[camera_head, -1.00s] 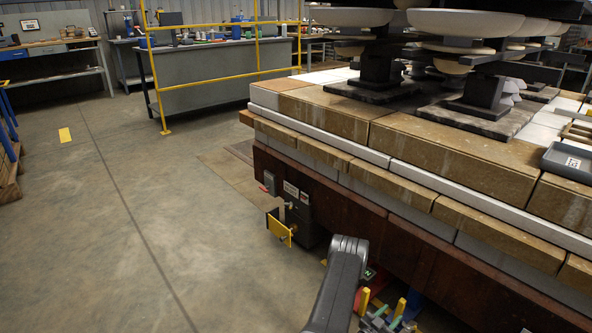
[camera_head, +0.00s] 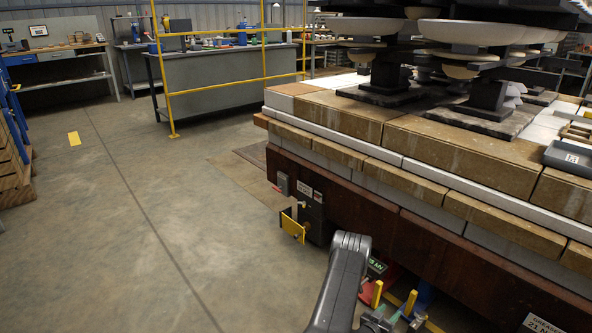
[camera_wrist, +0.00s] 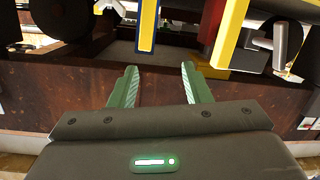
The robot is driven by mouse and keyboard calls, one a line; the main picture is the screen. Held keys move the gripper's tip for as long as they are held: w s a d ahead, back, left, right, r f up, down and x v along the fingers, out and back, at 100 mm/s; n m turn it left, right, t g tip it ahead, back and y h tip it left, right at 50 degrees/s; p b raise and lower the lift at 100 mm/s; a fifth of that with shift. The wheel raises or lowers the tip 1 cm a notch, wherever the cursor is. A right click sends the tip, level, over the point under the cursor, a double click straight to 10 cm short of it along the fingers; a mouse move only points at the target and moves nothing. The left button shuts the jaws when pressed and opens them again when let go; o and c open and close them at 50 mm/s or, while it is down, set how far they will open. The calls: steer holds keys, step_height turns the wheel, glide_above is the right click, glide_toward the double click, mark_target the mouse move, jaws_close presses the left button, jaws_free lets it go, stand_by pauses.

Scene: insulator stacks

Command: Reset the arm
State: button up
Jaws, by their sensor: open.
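My gripper (camera_wrist: 158,88) shows in the wrist view with its two green ridged fingers apart and nothing between them. In the head view my dark arm rises from the bottom middle, beside the platform's side. The green of the gripper shows low in the picture, partly cut off by the bottom edge.
A brick-topped platform (camera_head: 455,152) bearing insulator stacks (camera_head: 490,62) fills the right side. A yellow-fronted box (camera_head: 292,226) juts from its near corner. A grey workbench (camera_head: 215,80) stands behind a yellow railing (camera_head: 163,90). The concrete floor (camera_head: 130,210) at left is open.

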steer(key=s+a+r+n+g+y+p, duration=0.1)
steer(key=a+r+n+g+y+p, duration=0.1)
steer(key=n, duration=0.9)
steer(key=s+a+r+n+g+y+p, duration=0.2)
steer(key=a+r+n+g+y, duration=0.3)
steer(key=n, duration=0.6)
step_height(320, 180, up, 2)
steer(key=y, duration=0.2)
steer(key=shift+a+r+y+p, duration=0.2)
steer(key=shift+a+y+p, duration=0.15)
steer(key=shift+y+p, duration=0.05)
